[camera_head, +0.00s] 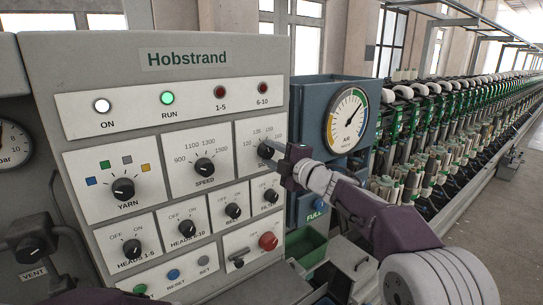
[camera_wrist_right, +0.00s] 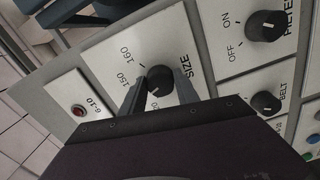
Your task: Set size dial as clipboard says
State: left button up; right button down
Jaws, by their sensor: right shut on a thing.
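The size dial is a black knob on a white plate on the grey control panel. In the head view the dial (camera_head: 264,150) is partly covered by my right gripper (camera_head: 276,149), which reaches in from the right. In the right wrist view the dial (camera_wrist_right: 160,78) sits between the two fingers of my right gripper (camera_wrist_right: 160,92), which is shut on it. Scale numbers including 150 and 160 show beside the knob; I cannot tell where its pointer stands. No clipboard is in view. My left gripper is not in view.
The yarn dial (camera_head: 123,189), speed dial (camera_head: 205,167), belt knob (camera_head: 233,210), filter knob (camera_head: 271,195) and red button (camera_head: 268,241) share the panel. A pressure gauge (camera_head: 347,120) stands behind my right arm. A long spindle row (camera_head: 440,140) runs at right.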

dwell(0.3)
jog(key=c, duration=0.9)
grip_release()
jog(key=b+v, duration=0.2)
jog(key=v, duration=0.7)
